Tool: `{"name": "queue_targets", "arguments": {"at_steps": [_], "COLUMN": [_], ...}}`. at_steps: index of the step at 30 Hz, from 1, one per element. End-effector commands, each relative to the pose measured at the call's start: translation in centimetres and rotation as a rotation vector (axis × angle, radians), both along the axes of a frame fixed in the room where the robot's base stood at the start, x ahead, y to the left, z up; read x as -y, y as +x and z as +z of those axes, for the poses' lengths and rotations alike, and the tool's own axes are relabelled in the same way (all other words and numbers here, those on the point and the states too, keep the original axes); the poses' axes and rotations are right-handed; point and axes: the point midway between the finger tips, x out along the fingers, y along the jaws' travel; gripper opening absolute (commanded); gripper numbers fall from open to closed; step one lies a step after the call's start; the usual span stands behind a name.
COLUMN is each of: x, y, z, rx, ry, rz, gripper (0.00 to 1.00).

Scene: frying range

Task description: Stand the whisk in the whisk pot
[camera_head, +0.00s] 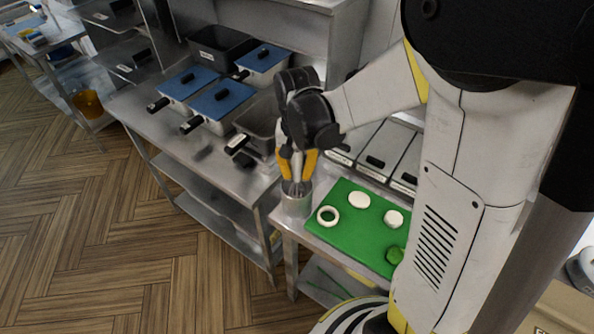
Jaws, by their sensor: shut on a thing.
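The whisk (296,184) is upright, with its wires down at the mouth of the whisk pot. The whisk pot (296,205) is a grey metal cylinder at the left corner of the table with the green board. My gripper (297,165), with yellow-orange fingers, points down above the pot and is shut on the whisk's upper part. The lower wires seem to be inside the pot's rim. How deep they reach is hidden by the pot wall.
A green board (346,222) with white rings or discs and a green item lies right of the pot. Lidded containers (375,158) stand behind it. Blue-lidded pans (221,100) and an open pan (262,125) crowd the steel counter at left. Floor in front is clear.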

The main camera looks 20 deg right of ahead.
Motion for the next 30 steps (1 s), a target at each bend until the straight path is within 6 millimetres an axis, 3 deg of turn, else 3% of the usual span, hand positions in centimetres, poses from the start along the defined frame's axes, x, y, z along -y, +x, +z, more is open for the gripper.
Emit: {"name": "queue_targets", "arguments": {"at_steps": [3,4,6,17,20,30], "x": [0.0,0.0,0.0,0.0,0.0,0.0], "y": [0.0,0.0,0.0,0.0,0.0,-0.1], "z": [0.1,0.1,0.1,0.5,1.9,9.2], "rx": [0.0,0.0,0.0,0.0,0.0,0.0], "ry": [0.0,0.0,0.0,0.0,0.0,0.0], "rz": [0.0,0.0,0.0,0.0,0.0,0.0], "gripper": [0.0,0.28,0.44,0.44,0.44,0.44]}}
